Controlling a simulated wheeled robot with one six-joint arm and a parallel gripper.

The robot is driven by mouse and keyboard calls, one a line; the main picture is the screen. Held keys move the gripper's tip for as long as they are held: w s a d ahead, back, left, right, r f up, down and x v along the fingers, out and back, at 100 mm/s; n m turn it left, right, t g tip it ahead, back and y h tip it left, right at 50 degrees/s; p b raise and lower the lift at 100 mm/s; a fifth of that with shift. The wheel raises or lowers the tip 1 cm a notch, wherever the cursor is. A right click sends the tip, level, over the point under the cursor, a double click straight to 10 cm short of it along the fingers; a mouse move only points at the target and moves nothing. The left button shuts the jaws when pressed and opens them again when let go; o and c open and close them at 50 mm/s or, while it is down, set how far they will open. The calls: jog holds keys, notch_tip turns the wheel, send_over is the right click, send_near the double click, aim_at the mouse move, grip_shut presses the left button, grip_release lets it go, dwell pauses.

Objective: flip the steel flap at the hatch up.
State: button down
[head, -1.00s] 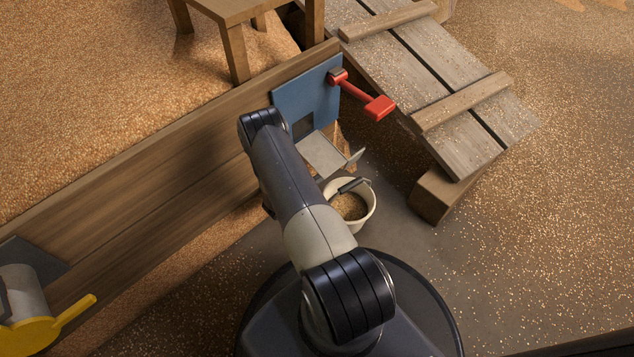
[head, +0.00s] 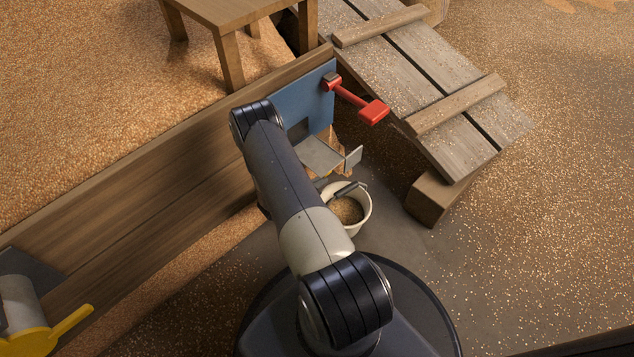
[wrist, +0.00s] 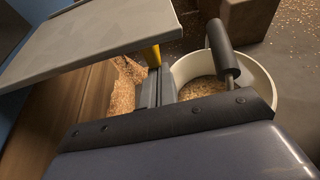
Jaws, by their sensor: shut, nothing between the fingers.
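A white bucket (head: 364,213) of grain stands below the flap; its rim (wrist: 262,82) and dark handle (wrist: 222,50) are right beside my gripper. A red lever (head: 357,100) is on the hatch. A wooden wall (head: 130,190) runs left, and a plank ramp (head: 440,110) stands right.

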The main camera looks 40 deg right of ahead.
aim_at(322, 171)
jog(key=r+n+g, duration=0.1)
jog(key=r, duration=0.2)
jog(key=r+n+g+p, duration=0.1)
jog(key=r+n, duration=0.1)
jog(key=r, duration=0.1)
jog(key=s+r+n+g, duration=0.1)
jog(key=r+n, duration=0.1)
jog(key=r, duration=0.1)
jog(key=shift+r+h, duration=0.15)
jog(key=shift+h, duration=0.15)
jog(key=w+r+n, duration=0.1)
jog(key=r, duration=0.1)
jog(key=w+r+n+p, duration=0.1)
jog(key=r, duration=0.1)
jog(key=w+r+g, duration=0.1)
jog(key=r, duration=0.1)
jog(key=shift+w+a+r+n+h, duration=0.1)
jog(key=shift+r+n+h, duration=0.05)
jog(key=shift+n+h, duration=0.25)
jog(key=shift+w+r+p, duration=0.4)
jog(key=shift+w+r, duration=0.35)
jog(key=shift+w, duration=0.05)
